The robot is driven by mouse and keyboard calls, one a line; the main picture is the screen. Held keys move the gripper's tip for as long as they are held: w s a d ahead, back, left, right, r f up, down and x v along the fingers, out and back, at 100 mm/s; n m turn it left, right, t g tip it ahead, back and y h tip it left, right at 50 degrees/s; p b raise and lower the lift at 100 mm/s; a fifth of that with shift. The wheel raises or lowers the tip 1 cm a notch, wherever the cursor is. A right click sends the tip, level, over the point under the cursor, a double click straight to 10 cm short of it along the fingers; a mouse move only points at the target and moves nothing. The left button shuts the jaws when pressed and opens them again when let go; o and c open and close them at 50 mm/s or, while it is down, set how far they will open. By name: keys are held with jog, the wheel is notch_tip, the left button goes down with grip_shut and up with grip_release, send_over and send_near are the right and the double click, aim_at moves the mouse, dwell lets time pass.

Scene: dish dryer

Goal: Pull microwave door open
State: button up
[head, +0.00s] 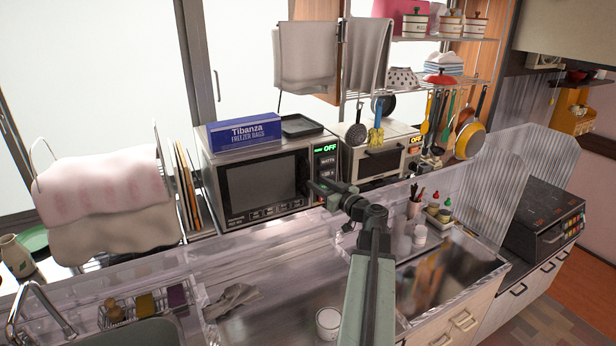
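The microwave (262,180) stands at the back of the counter, left of centre, with a dark window and a control panel on its right side. Its door looks shut. My arm reaches up from the bottom of the picture, and my gripper (318,188) is at the lower right of the microwave's front, by the door's right edge and the panel. The gripper's fingers are small and dark here. I cannot tell whether they are open or touch the door, and the door's handle is not clear.
A blue freezer bag box (244,132) and a dark tray (302,125) lie on top of the microwave. A toaster oven (383,160) stands to its right. A dish rack with towels (105,205) and upright boards (187,185) stand to its left. A white cup (328,322) sits near my arm.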

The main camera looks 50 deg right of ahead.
aim_at(309, 195)
jog(key=w, duration=0.4)
jog(key=shift+w, duration=0.4)
grip_shut()
dwell(1.0)
